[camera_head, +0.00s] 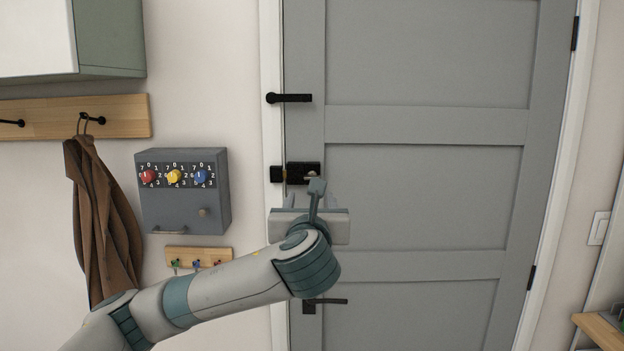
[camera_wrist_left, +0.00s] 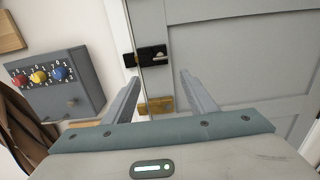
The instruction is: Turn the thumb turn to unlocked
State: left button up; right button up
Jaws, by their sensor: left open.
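The grey door (camera_head: 425,180) carries a black lock plate (camera_head: 296,170) on its left edge. A bit of brass shows between the plate and the black keeper (camera_head: 276,174) on the frame. In the left wrist view the lock plate (camera_wrist_left: 153,56) and the thumb turn (camera_wrist_left: 159,57) lie just beyond the fingertips. My left gripper (camera_head: 310,199) is open and empty, just below and in front of the lock. Its fingers (camera_wrist_left: 160,78) appear apart from the thumb turn. My right gripper is out of view.
A brass fitting (camera_wrist_left: 157,106) shows between my fingers. Left of the door are a grey dial box (camera_head: 185,215), a key rack (camera_head: 190,255) and a brown coat (camera_head: 100,220).

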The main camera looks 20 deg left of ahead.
pick_arm(q)
jog(key=shift+w, duration=0.1)
jog(key=p+x, duration=0.7)
jog(key=x, duration=1)
jog(key=shift+w+f, duration=0.1)
jog(key=shift+c, duration=0.4)
jog(key=c, duration=1)
